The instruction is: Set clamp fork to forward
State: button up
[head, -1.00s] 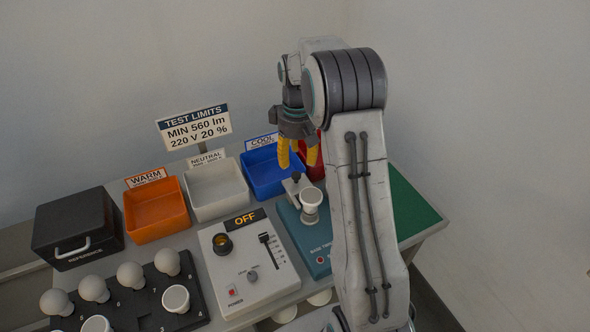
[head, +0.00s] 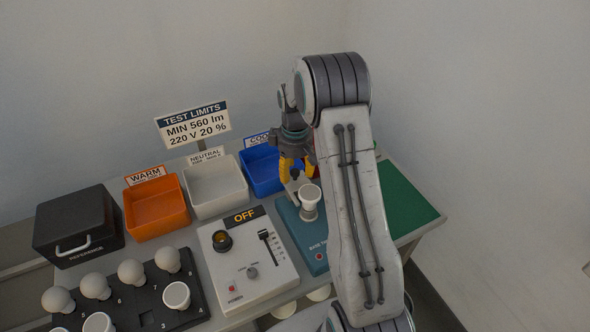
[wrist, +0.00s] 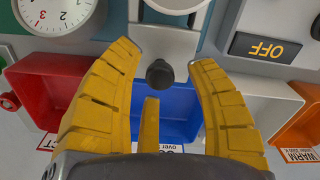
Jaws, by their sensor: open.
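The teal base tester (head: 318,247) stands right of the grey control box, with a white bulb (head: 309,195) base-up on its front part. Behind the bulb is the grey clamp part (head: 294,187), partly hidden by my gripper. In the wrist view, a black knob (wrist: 159,73), seemingly the clamp fork's handle, lies between my finger tips. My gripper (head: 297,168) is open, its yellow fingers pointing down just behind the clamp; in the wrist view the fingers (wrist: 165,58) sit either side of the knob, apart from it. Which way the fork is set I cannot tell.
The blue bin (head: 261,170) is just behind and left of my gripper; a red bin (wrist: 45,85) and a dial gauge (wrist: 55,12) show beside it in the wrist view. The control box (head: 250,270) reads OFF. The green mat (head: 405,208) is clear.

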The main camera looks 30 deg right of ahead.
jog(key=shift+f, duration=0.2)
jog(key=shift+c, duration=0.3)
grip_shut()
jog(key=shift+s, duration=0.1)
